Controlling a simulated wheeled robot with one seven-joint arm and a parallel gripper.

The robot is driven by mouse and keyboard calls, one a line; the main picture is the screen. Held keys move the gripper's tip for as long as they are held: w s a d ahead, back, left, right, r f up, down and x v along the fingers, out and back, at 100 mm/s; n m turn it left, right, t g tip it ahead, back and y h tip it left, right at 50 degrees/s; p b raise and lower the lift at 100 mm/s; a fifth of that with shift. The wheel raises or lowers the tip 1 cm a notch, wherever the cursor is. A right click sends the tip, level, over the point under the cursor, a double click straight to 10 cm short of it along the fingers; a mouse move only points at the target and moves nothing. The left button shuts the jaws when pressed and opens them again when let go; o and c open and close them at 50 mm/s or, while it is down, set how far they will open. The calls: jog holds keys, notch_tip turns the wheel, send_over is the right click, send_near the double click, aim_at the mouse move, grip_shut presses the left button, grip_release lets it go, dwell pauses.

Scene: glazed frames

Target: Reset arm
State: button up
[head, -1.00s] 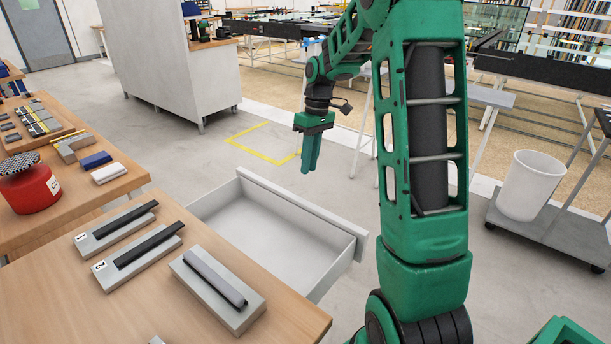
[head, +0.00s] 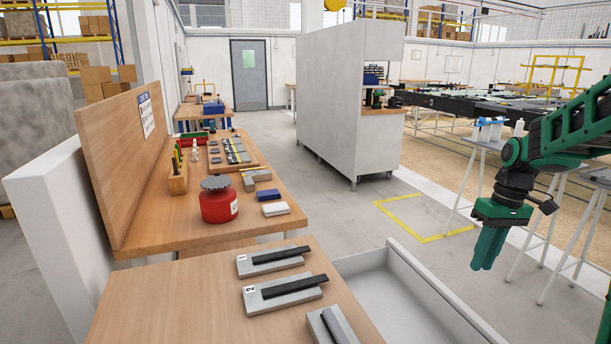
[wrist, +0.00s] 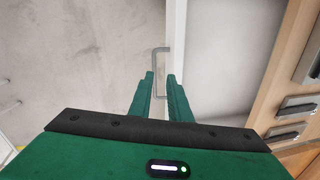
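My gripper (head: 487,268) hangs fingers-down in the head view, at the right, above the floor beyond the open drawer's front. In the wrist view its two green fingers (wrist: 161,75) stand apart with a narrow gap and nothing held between them. The grey drawer (head: 390,270) is pulled out from the wooden bench. In the wrist view its bar handle (wrist: 161,50) shows past the fingertips, apart from them as far as I can see. My arm is bent, and its upper part is cut off by the right edge of the head view.
The wooden bench (head: 150,310) bears blocks with dark bars, two numbered 1 and 2. A red canister (head: 218,205) stands on the table behind. A grey cabinet (head: 350,100) is farther back. Open floor with a yellow outline (head: 425,237) lies between, and trestle legs stand right of my gripper.

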jog(key=s+a+m, duration=0.1)
jog(key=s+m, duration=0.3)
jog(key=s, duration=1)
jog(key=s+a+m+h, duration=0.1)
jog(key=s+m, duration=0.3)
jog(key=s, duration=1)
jog(key=shift+a+t, duration=0.3)
jog(key=shift+a, duration=0.25)
jog(key=shift+s, duration=0.15)
